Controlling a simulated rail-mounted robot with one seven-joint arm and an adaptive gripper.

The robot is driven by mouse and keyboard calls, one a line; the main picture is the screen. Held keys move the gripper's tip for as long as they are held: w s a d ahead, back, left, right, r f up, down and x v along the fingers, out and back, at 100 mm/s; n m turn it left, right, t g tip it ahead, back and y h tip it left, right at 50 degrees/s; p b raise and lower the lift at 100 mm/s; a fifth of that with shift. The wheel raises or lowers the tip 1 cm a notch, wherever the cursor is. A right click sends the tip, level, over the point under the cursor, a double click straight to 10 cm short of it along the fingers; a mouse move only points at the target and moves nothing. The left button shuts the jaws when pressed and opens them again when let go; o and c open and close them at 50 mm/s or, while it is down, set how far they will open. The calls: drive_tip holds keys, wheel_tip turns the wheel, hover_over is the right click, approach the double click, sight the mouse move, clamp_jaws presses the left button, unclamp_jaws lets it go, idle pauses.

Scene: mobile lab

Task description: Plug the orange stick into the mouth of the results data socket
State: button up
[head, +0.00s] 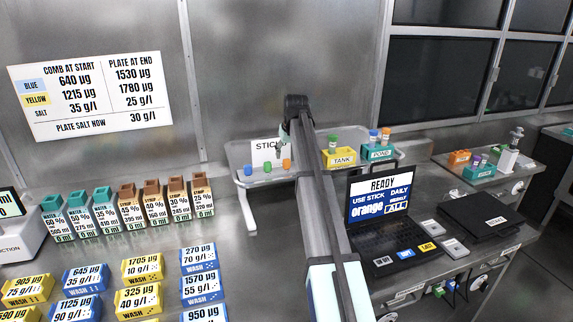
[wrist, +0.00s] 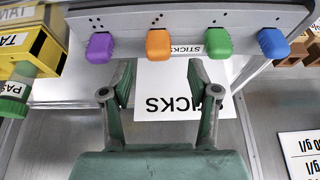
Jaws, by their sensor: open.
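The orange stick (wrist: 158,43) stands in the stick rack (wrist: 190,18) between the purple stick (wrist: 99,48) and the green stick (wrist: 217,42). In the head view the orange stick (head: 287,164) shows just left of my arm. My gripper (wrist: 160,93) is open and empty, its two fingers spread below the sticks in the wrist view, roughly centred on the orange one and apart from it. In the head view my gripper (head: 284,135) is over the rack, partly covered by my arm. I cannot identify the results data socket; labels along the right bench front are too small to read.
The blue stick (wrist: 272,42) is at the row's end. The yellow TANK box (head: 339,157) and teal POND box (head: 378,152) hold vials beside the rack. A laptop (head: 378,195) reads "READY, USE STICK orange". Bottles (head: 128,208) and wash boxes (head: 142,268) fill the left bench.

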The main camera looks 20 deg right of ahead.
sight(287, 159)
drive_tip(key=shift+p+x, duration=1.05)
drive_tip(key=shift+x, duration=1.5)
drive_tip(key=shift+s, duration=0.15)
drive_tip(key=c, duration=1.1)
